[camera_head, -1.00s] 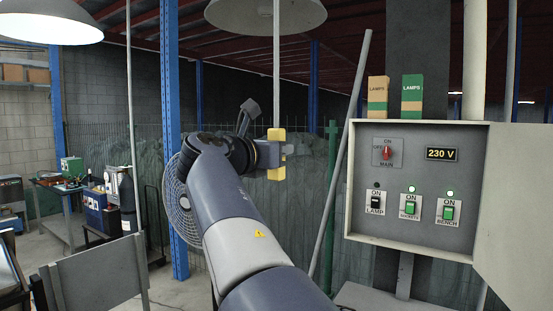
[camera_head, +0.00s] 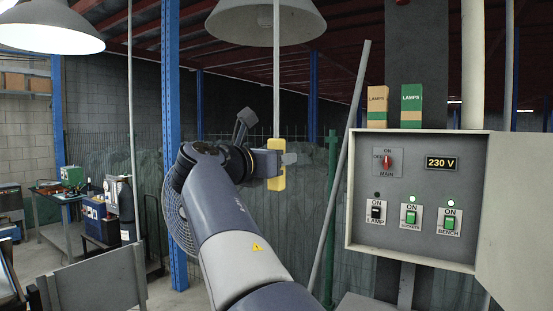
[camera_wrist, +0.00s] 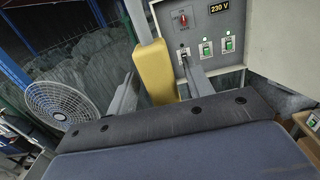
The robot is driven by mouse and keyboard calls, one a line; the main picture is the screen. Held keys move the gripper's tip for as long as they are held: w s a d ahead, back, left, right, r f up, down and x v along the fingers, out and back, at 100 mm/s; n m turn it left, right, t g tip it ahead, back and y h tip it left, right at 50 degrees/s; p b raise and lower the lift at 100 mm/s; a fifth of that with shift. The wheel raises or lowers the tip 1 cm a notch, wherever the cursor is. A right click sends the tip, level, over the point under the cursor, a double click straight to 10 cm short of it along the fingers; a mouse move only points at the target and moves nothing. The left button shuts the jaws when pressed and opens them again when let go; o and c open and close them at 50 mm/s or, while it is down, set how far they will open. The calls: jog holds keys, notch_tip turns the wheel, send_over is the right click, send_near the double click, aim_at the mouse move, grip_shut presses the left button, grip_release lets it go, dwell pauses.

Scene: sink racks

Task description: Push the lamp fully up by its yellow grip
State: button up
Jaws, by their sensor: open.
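The lamp (camera_head: 267,18) is a wide grey shade at the top of the head view, unlit, with a pale pole (camera_head: 276,75) running down from it. The yellow grip (camera_head: 277,183) is a block at the pole's lower end. My gripper (camera_head: 281,160) is at the grip's height in the head view and hides part of it.
A switch box (camera_head: 412,199) with an open door (camera_head: 515,215) stands to the right. A leaning grey pole (camera_head: 340,165) and a green post (camera_head: 330,215) are between. A fan (camera_wrist: 60,102) is behind left. A lit lamp (camera_head: 50,30) hangs upper left.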

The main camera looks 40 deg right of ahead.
jog(key=b+v, duration=0.2)
jog(key=v, duration=0.8)
jog(key=shift+r, duration=0.1)
jog(key=p+x, duration=0.2)
jog(key=x, duration=0.9)
jog(key=shift+p, duration=0.3)
jog(key=shift+a+f, duration=0.1)
jog(key=shift+f, duration=0.2)
jog(key=shift+s, duration=0.1)
